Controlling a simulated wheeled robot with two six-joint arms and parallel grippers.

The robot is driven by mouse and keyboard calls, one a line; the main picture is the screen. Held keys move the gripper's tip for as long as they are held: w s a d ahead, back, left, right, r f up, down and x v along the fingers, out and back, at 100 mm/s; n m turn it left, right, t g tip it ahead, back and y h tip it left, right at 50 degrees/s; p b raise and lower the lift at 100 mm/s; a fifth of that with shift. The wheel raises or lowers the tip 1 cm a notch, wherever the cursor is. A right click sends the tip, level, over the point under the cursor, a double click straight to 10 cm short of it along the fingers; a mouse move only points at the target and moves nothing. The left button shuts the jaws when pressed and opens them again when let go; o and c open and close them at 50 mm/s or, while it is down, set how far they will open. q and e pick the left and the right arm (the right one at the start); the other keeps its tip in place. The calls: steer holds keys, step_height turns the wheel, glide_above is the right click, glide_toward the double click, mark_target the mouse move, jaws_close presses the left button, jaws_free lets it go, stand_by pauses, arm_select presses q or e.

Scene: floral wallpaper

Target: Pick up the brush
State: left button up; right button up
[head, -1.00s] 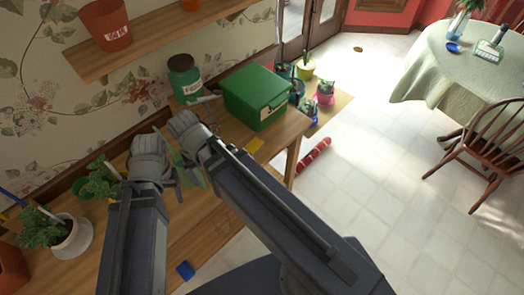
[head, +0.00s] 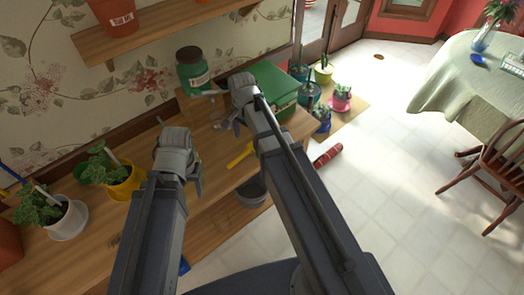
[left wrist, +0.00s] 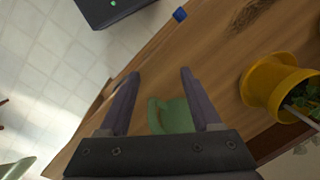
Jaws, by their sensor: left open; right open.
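I cannot pick out the brush with certainty. A yellow tool (head: 241,155) lies on the wooden bench (head: 213,209) between my grippers; its far end is partly hidden by my right arm. A small blue object (left wrist: 180,14) lies at the bench edge in the left wrist view. My left gripper (head: 198,178) is open above the bench, left of the yellow tool. In the left wrist view its fingers (left wrist: 157,88) are apart, with a green shape (left wrist: 170,116) showing between them, partly hidden by the palm. My right gripper (head: 228,120) is open in front of the green box.
A green box (head: 275,84) and a green jar (head: 192,70) stand at the bench's far end. A yellow pot (head: 124,186) and a white pot (head: 68,220) hold plants on the left. A dark bowl (head: 251,192) shows near the bench edge. A shelf (head: 165,32) overhangs.

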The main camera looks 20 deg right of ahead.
mark_target(250, 148)
steer(key=shift+w+d+f+m, duration=0.1)
steer(key=shift+w+d+m, duration=0.2)
steer(key=shift+d+m, duration=0.25)
arm_select(q)
steer(key=shift+d+f+b, duration=0.1)
steer(key=shift+f+b, duration=1.2)
steer(key=shift+f, duration=0.1)
arm_select(e)
steer(key=shift+f, duration=1.35)
arm_select(q)
steer(key=shift+f, duration=0.15)
arm_select(e)
steer(key=shift+f, duration=0.1)
arm_select(q)
step_height(250, 148, down, 5)
steer(key=b, duration=0.5)
arm_select(e)
step_height(250, 148, down, 5)
steer(key=shift+f, duration=0.1)
jaws_close()
